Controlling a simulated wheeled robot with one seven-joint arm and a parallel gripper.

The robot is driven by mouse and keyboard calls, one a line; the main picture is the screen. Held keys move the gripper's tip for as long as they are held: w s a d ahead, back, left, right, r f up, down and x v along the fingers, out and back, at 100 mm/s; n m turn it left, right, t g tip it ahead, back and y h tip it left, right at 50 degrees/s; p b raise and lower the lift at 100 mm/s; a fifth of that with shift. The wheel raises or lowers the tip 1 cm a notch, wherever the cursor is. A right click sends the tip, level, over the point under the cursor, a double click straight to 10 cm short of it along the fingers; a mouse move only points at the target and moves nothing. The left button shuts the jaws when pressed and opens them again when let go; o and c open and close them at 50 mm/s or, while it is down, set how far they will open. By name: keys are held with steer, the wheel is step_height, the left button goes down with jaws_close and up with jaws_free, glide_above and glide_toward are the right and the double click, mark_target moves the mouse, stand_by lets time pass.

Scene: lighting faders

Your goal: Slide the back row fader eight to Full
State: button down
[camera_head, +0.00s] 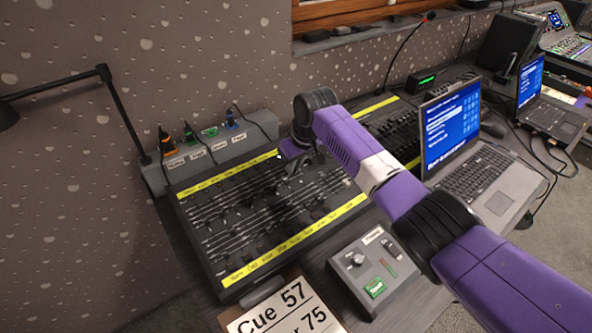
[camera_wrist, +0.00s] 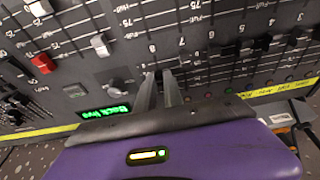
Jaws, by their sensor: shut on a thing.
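The black fader desk (camera_head: 215,262) lies below my arm in the head view, with yellow label strips along its back and front edges. In the wrist view the printed 8 (camera_wrist: 152,47) stands just beyond my fingertips, with the 7 to its right. My gripper (camera_wrist: 163,80) is down at the panel in line with the 8, shut on the fader eight knob, which its fingers hide. In the head view my gripper (camera_head: 290,160) is at the back part of the desk, small and partly hidden by my wrist.
A lit green "Back live" display (camera_wrist: 104,110) and a round dial (camera_wrist: 117,86) sit left of my fingers in the wrist view. Other fader knobs (camera_wrist: 229,50) stand to the right. A laptop (camera_head: 455,130) and a small control box (camera_head: 375,262) stand close to my arm.

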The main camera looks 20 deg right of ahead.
steer(key=shift+w+a+b, duration=0.2)
steer(key=shift+w+b, duration=0.4)
steer(key=shift+b, duration=0.35)
steer(key=shift+w+a+b, duration=0.15)
steer(key=shift+w+b, duration=0.45)
steer(key=shift+b, duration=0.35)
steer(key=shift+w+a+b, duration=0.1)
steer(key=shift+w+b, duration=0.4)
steer(key=shift+b, duration=0.45)
steer(key=c, duration=1.7)
jaws_free()
steer(key=shift+r, duration=0.1)
steer(key=shift+r, duration=0.1)
steer(key=shift+a+r+p, duration=0.1)
steer(key=shift+r+p, duration=1.1)
steer(key=shift+p, duration=0.05)
